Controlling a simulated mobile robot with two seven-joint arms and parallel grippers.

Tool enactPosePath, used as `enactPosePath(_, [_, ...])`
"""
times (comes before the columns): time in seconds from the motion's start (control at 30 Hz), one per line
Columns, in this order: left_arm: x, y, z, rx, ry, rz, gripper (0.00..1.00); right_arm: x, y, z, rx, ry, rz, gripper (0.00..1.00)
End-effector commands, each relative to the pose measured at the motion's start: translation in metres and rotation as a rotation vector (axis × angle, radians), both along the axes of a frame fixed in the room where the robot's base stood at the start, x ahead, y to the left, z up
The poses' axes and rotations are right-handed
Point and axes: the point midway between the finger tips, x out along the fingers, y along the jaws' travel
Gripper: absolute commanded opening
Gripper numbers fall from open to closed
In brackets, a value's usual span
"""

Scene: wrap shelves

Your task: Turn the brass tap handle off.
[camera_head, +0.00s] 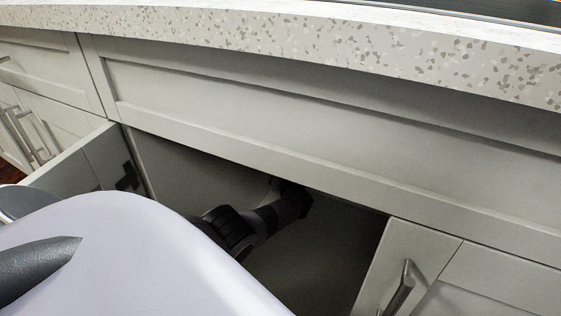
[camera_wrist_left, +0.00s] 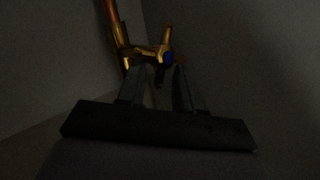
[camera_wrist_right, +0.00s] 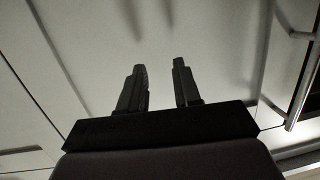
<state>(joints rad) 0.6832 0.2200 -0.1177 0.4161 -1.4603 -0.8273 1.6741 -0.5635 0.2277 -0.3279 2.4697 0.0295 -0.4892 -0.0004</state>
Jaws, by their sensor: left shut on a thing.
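The brass tap (camera_wrist_left: 128,50) shows in the dark left wrist view, with a blue spot on its handle (camera_wrist_left: 167,57). It joins an upright copper-coloured pipe (camera_wrist_left: 111,14) at the upper left. My left gripper (camera_wrist_left: 158,70) has its fingertips at the tap handle and is shut on it, though the contact is dim. In the head view my left arm reaches into the open cabinet and the tap is hidden. My right gripper (camera_wrist_right: 159,66) is open and empty in front of a pale panel. It does not show in the head view.
The dark cabinet opening (camera_head: 320,245) lies under a speckled countertop (camera_head: 330,45) and a drawer front (camera_head: 300,110). An open cabinet door (camera_head: 75,170) stands at the left.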

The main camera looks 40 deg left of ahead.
Motion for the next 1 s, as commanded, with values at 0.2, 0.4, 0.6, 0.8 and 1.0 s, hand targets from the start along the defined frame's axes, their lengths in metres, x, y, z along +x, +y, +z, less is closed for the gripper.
enactPosePath(0.2, [-0.0011, 0.0067, 0.0029, 0.049, 0.01, 0.004, 0.05, -0.0001, 0.0001, -0.0006, 0.0, 0.0, 0.0, 0.33])
enactPosePath(0.4, [-0.0012, 0.007, 0.0035, 0.052, 0.008, 0.004, 0.05, -0.0001, 0.0001, -0.0004, 0.0, 0.0, 0.0, 0.33])
enactPosePath(0.6, [-0.0009, 0.007, 0.0042, 0.052, 0.007, 0.006, 0.55, -0.0001, 0.0001, -0.0002, 0.0, 0.0, 0.0, 0.33])
enactPosePath(0.8, [-0.0007, 0.0048, 0.003, 0.051, 0.008, 0.003, 0.61, -0.0001, 0.0002, 0.0001, 0.0, -0.001, 0.0, 0.33])
enactPosePath(1.0, [-0.0007, 0.0038, 0.0025, 0.05, 0.01, 0.001, 0.61, -0.0001, 0.0001, 0.0003, 0.0, -0.001, 0.0, 0.33])
